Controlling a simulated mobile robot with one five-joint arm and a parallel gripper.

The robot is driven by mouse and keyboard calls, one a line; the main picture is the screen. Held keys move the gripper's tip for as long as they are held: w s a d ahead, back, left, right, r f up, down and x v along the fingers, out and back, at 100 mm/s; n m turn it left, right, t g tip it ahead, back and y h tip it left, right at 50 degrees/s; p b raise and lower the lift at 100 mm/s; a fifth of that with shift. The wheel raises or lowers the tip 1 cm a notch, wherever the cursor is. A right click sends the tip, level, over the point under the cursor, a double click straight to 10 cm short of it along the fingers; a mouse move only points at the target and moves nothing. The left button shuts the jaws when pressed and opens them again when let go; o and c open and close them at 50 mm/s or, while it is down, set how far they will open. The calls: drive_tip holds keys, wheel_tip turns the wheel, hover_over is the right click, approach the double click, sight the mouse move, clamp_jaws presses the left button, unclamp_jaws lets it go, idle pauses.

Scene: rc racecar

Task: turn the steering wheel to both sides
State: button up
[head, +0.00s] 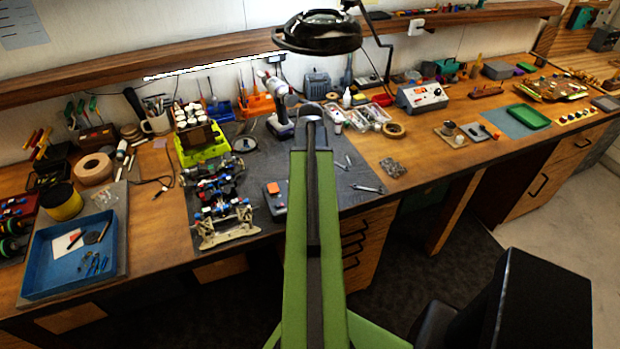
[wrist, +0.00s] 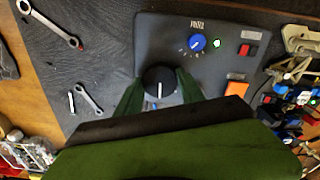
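A dark grey control box lies on the dark mat; in the wrist view its panel (wrist: 160,40) carries a black round knob (wrist: 159,83) with a white pointer line. The line runs nearly straight up and down in that view. No other part looks like a steering wheel. My gripper (wrist: 160,76) has one green finger at each side of the knob, tips close against its rim. I cannot tell whether they press on it. In the head view the box (head: 275,199) shows left of my green arm, which hides the area ahead. A racecar chassis (head: 226,226) stands left of the box.
The panel also has a blue knob (wrist: 198,43), a red switch (wrist: 245,50) and an orange button (wrist: 237,89). Wrenches (wrist: 88,99) lie beside the box. A blue tray (head: 70,285) is at far left. A magnifier lamp (head: 318,33) hangs above the bench.

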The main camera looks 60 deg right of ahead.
drive_tip(key=c, duration=0.8)
drive_tip(key=shift+m, duration=0.3)
drive_tip(key=m, duration=0.9)
idle(0.3)
